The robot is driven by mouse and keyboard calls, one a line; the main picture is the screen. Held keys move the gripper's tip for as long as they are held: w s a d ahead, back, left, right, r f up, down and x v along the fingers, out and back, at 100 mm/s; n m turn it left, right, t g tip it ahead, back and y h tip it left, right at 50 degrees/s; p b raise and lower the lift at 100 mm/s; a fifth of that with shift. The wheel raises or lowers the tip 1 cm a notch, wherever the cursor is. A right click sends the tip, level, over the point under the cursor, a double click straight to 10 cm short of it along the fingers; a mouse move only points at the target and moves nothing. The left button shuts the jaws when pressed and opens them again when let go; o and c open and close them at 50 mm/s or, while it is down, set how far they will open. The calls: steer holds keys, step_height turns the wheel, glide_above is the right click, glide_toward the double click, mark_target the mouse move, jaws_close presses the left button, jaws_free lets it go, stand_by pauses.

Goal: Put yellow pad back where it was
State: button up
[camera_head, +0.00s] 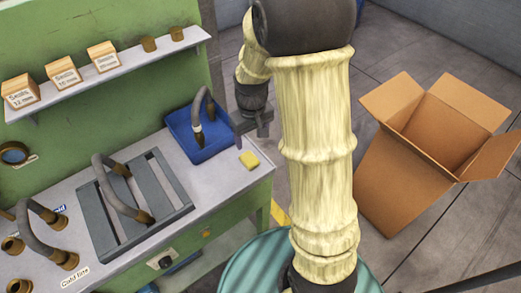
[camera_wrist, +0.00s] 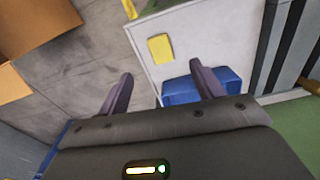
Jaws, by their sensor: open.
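The yellow pad (camera_head: 249,160) lies flat on the grey worktop near its right edge, just in front of the blue tray (camera_head: 203,137). In the wrist view the yellow pad (camera_wrist: 160,48) lies on the pale worktop ahead of my fingers, apart from them. My gripper (camera_head: 259,124) is at the right edge of the worktop, beside the blue tray. In the wrist view my gripper's fingers (camera_wrist: 158,85) are spread wide with nothing between them. The blue tray (camera_wrist: 190,90) shows partly behind the right finger.
A dark hose stands in the blue tray. A grey slatted rack (camera_head: 135,203) with another hose is to its left. A shelf (camera_head: 120,62) holds several small boxes above. An open cardboard box (camera_head: 425,150) stands on the floor at right. The worktop between rack and pad is clear.

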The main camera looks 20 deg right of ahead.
steer(key=s+r+m+t, duration=0.2)
steer(key=s+r, duration=0.1)
steer(key=s, duration=0.8)
steer(key=shift+s+r+m, duration=0.2)
steer(key=shift+r+m, duration=0.05)
steer(key=shift+m, duration=0.05)
stand_by(0.3)
